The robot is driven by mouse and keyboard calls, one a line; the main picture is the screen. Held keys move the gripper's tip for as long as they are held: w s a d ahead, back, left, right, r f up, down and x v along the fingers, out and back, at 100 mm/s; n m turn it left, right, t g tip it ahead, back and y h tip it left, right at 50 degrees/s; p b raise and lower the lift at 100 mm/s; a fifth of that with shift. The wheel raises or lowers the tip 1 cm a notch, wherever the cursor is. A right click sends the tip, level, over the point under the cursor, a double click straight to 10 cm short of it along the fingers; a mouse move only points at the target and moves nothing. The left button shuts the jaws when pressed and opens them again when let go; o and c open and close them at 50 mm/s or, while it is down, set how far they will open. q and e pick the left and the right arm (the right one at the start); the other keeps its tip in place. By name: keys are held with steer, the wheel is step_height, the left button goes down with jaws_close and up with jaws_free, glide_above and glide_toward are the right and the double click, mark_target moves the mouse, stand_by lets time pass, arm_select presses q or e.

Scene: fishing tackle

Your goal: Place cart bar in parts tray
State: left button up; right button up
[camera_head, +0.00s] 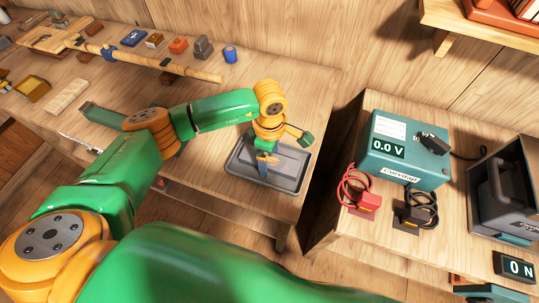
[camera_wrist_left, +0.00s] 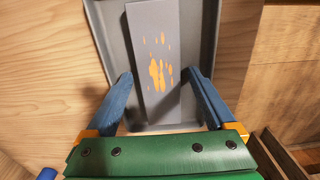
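The parts tray (camera_head: 236,172) is a dark grey shallow tray near the right end of the workbench. It also shows in the left wrist view (camera_wrist_left: 208,40). The cart bar (camera_wrist_left: 150,25) is a flat grey bar with orange rust-like patches. It appears to lie inside the tray, slightly tilted in the left wrist view. My left gripper (camera_head: 264,172) points down over the tray. Its blue fingers (camera_wrist_left: 158,76) are spread apart on either side of the bar, with gaps visible between fingers and bar. The gripper hides part of the bar in the head view. My right gripper is not in view.
A teal power box (camera_head: 408,150) reading 0.0 V stands on a separate table at the right, with red (camera_head: 362,200) and black clamps in front. A long wooden rod (camera_head: 150,62) and several small blocks lie at the bench's back. A gap separates bench and table.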

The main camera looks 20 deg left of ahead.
mark_target(270, 160)
arm_select(q)
steer(key=shift+r+p, duration=0.3)
steer(key=shift+r+b, duration=0.3)
steer(key=shift+r, duration=0.05)
step_height(270, 160, up, 11)
steer(key=b, duration=0.1)
steer(key=shift+b, duration=0.4)
